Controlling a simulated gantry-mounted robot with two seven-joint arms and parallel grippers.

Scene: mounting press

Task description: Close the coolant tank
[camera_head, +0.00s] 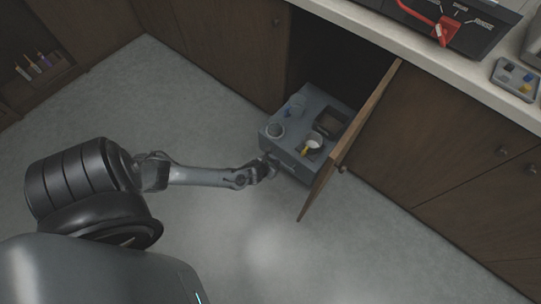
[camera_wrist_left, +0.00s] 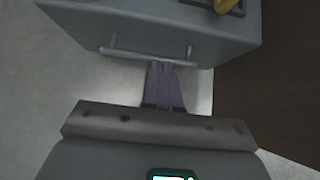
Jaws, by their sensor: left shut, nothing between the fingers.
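The coolant tank (camera_head: 285,143) is a grey box standing on the floor, partly out of an open cabinet in the head view. Its top carries a round cup-like part, a white round part with yellow, and a dark rectangular opening (camera_head: 332,122). In the left wrist view the tank's front face (camera_wrist_left: 150,30) shows a horizontal bar handle (camera_wrist_left: 145,54). My left gripper (camera_head: 272,165) is at the tank's front; its shut fingers (camera_wrist_left: 162,68) are just at the handle, and I cannot tell if they touch it. My right gripper is not in view.
The open wooden cabinet door (camera_head: 350,140) stands close along the tank's right side. The cabinet interior (camera_head: 335,65) behind the tank is dark. A light counter (camera_head: 430,65) runs above, with a tray (camera_head: 515,78) on it. The floor (camera_head: 200,110) to the left is clear.

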